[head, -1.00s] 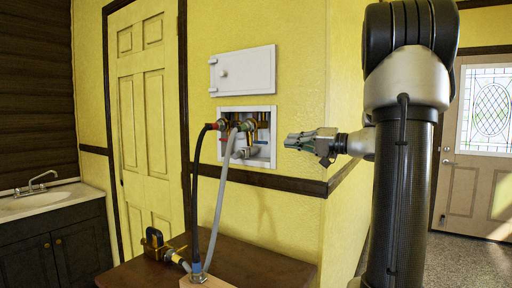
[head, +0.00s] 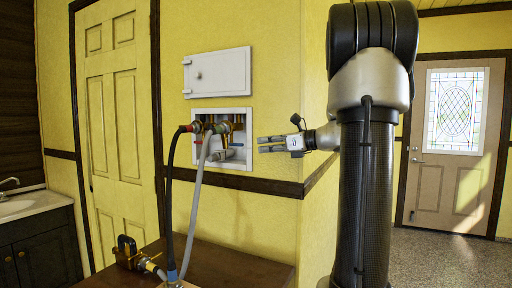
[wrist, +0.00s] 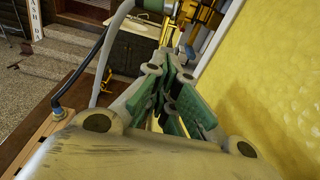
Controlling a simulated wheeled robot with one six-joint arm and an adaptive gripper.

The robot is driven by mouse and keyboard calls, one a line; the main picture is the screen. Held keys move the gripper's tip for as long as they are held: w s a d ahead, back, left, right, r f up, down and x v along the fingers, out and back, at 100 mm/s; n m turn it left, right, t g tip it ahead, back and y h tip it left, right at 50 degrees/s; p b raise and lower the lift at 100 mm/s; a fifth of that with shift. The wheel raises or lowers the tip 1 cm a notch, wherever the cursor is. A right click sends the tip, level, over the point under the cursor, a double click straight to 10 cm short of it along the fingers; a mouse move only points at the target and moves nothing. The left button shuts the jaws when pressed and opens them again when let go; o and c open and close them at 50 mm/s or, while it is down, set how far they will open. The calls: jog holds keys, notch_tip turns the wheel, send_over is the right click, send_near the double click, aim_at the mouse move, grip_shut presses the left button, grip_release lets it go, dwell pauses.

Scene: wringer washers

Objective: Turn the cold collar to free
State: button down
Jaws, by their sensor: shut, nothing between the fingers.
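A recessed white washer box (head: 249,166) in the yellow wall holds brass valves and hose collars. A red-marked collar (head: 188,128) joins the black hose (head: 170,190). A greenish collar (head: 217,128) is beside it, near the top of the grey hose (head: 196,200). No label shows which is cold. My gripper (head: 262,145) is just right of the box, shut and empty, apart from both collars. In the wrist view my green-padded fingers (wrist: 180,95) point toward brass fittings (wrist: 205,17) at the top edge, with the grey hose (wrist: 108,50) to their left.
A white cover panel (head: 217,73) is on the wall above the box. A brown wooden top (head: 240,268) lies below, with a black-and-brass fitting (head: 127,248) on its left. The wall corner with dark trim is close to my arm. The hoses hang in front of the box.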

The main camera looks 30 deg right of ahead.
aim_at(225, 141)
jog(key=x, duration=1.2)
jog(key=shift+a+f, duration=0.1)
jog(key=shift+x, duration=0.75)
jog(key=shift+f, duration=0.1)
